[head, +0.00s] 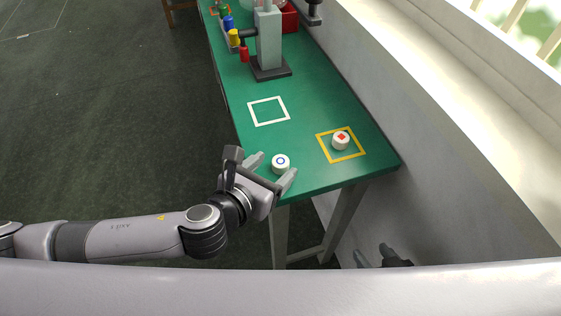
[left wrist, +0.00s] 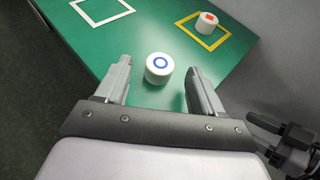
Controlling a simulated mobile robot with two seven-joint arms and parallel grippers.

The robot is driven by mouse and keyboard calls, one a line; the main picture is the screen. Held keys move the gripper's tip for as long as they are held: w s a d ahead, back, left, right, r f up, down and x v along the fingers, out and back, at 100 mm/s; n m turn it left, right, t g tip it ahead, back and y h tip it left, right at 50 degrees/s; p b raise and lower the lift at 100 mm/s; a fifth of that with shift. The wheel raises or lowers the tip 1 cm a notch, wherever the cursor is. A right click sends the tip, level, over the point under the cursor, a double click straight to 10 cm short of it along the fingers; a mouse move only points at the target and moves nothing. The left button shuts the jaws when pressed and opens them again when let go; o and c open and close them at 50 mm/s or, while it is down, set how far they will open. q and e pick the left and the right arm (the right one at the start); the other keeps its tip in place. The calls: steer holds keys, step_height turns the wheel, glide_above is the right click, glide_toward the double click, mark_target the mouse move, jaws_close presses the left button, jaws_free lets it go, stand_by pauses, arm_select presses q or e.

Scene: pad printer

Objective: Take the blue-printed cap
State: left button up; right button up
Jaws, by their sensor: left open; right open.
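The blue-printed cap (head: 280,163) is a white round cap with a blue ring on top. It stands upright on the green table near its front edge. In the left wrist view the same cap (left wrist: 159,68) is between and slightly ahead of my open fingers. My left gripper (head: 275,168) is open, with a finger on either side of the cap; I cannot tell whether either touches it. My right gripper (head: 375,257) is low at the bottom of the head view, off the table, open and empty; it also shows at the right edge of the left wrist view (left wrist: 275,140).
A second white cap with a red square print (head: 341,140) stands inside a yellow square outline (head: 321,146). A white square outline (head: 250,112) is empty. The pad printer (head: 269,42), coloured bottles (head: 233,37) and a red bin (head: 290,18) are farther back. A wall runs along the right.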

mark_target(281, 164)
arm_select(q)
steer(key=shift+x, duration=1.2)
steer(key=shift+c, duration=0.4)
steer(key=c, duration=1)
steer(key=shift+c, duration=0.2)
steer(key=shift+r, duration=0.1)
